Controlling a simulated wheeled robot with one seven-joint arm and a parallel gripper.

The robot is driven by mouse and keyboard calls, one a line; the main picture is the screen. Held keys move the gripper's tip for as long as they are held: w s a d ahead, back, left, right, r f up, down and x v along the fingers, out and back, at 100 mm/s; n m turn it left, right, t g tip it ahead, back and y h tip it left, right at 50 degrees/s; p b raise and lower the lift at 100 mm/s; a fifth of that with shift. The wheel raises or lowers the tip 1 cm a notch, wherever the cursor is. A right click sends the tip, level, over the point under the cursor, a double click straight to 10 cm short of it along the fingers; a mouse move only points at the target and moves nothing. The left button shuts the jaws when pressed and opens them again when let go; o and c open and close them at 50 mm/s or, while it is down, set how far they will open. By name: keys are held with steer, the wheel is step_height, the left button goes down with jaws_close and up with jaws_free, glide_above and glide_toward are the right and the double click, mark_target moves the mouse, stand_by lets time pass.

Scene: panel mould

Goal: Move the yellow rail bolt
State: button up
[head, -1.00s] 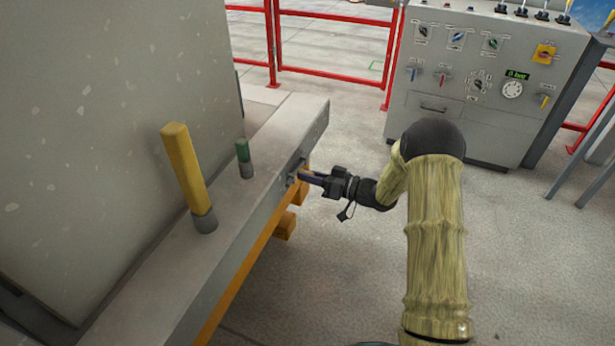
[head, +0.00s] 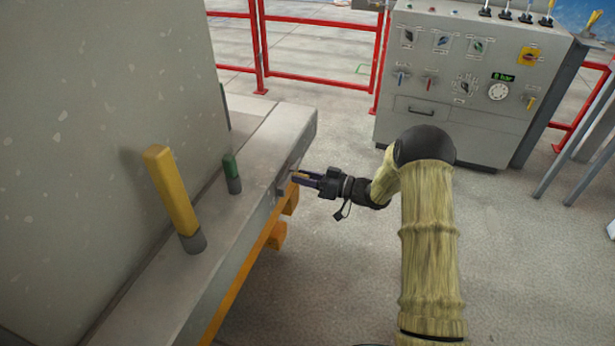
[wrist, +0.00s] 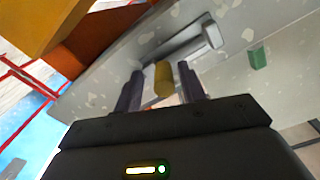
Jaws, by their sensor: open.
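The yellow rail bolt (wrist: 163,78) is a short yellow piece in the wrist view, lying between my two dark fingers with a grey bracket just beyond it. My gripper (wrist: 160,85) is open, with one finger on each side of the bolt and a visible gap to each. In the head view my gripper (head: 300,179) is at the outer side face of the grey ledge (head: 265,150), near its far end. There the bolt is small and mostly hidden by the fingers.
A tall yellow post (head: 172,192) and a short green post (head: 232,174) stand on the ledge beside a large grey panel (head: 110,80). Orange beams (head: 272,240) lie under the ledge. A control cabinet (head: 455,100) and red railings (head: 318,53) stand behind.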

steer(key=p+v, duration=0.1)
steer(key=v, duration=1.6)
steer(key=shift+d, duration=0.25)
steer(key=shift+w+r, duration=0.1)
